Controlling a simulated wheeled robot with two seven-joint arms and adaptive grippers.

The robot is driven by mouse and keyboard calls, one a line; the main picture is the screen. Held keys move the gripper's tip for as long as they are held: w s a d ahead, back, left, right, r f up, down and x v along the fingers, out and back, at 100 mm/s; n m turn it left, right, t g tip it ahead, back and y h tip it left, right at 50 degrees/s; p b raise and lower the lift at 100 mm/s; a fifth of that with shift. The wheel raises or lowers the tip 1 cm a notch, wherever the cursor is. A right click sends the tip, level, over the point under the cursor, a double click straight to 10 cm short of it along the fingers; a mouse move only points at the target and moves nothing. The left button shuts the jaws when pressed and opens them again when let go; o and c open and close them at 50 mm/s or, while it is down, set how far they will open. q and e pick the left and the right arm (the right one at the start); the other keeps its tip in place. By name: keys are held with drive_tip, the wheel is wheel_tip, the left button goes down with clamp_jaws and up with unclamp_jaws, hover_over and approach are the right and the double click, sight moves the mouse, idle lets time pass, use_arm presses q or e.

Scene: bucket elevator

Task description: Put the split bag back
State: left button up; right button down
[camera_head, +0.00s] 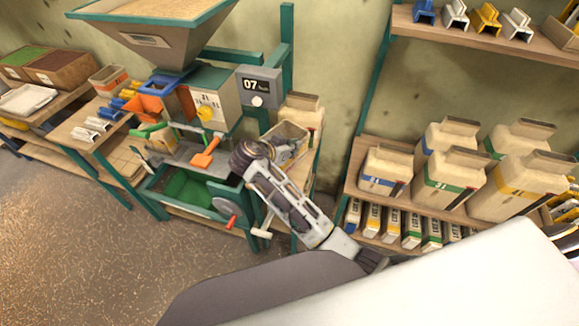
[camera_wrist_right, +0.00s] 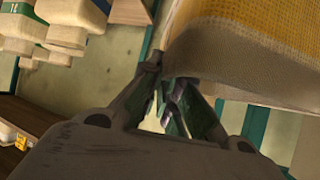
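My right gripper (camera_head: 285,151) is at the low shelf beside the machine, against an open-topped tan container (camera_head: 290,130). In the right wrist view my right gripper's fingers (camera_wrist_right: 167,88) reach up to the lower edge of a large woven tan bag with a yellow band (camera_wrist_right: 250,50). The fingertips are close together, but whether they pinch the bag is hidden. A tan bag (camera_head: 303,108) stands just behind the container. I cannot tell which bag is split. My left gripper is not in view.
The machine has a hopper (camera_head: 150,25), a display (camera_head: 259,87), an orange scoop (camera_head: 206,152) and a green-lined bin (camera_head: 185,190). Tan bags with blue, green and yellow bands, such as one green-banded bag (camera_head: 448,178), fill the right shelf. The floor at left (camera_head: 70,245) is clear.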

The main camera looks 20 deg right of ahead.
hover_over(292, 169)
drive_tip(key=shift+w+d+f+p, duration=0.1)
drive_tip(key=shift+f+p, duration=0.05)
drive_tip(key=shift+f, duration=1.05)
drive_tip(key=shift+w+d+f+p, duration=0.1)
drive_tip(key=shift+f+p, duration=0.05)
drive_tip(key=shift+f, duration=1)
drive_tip(key=shift+f, duration=1.35)
drive_tip(key=shift+f+p, duration=0.3)
drive_tip(key=shift+f, duration=0.35)
drive_tip(key=c, duration=1.7)
unclamp_jaws()
drive_tip(key=shift+o, duration=0.3)
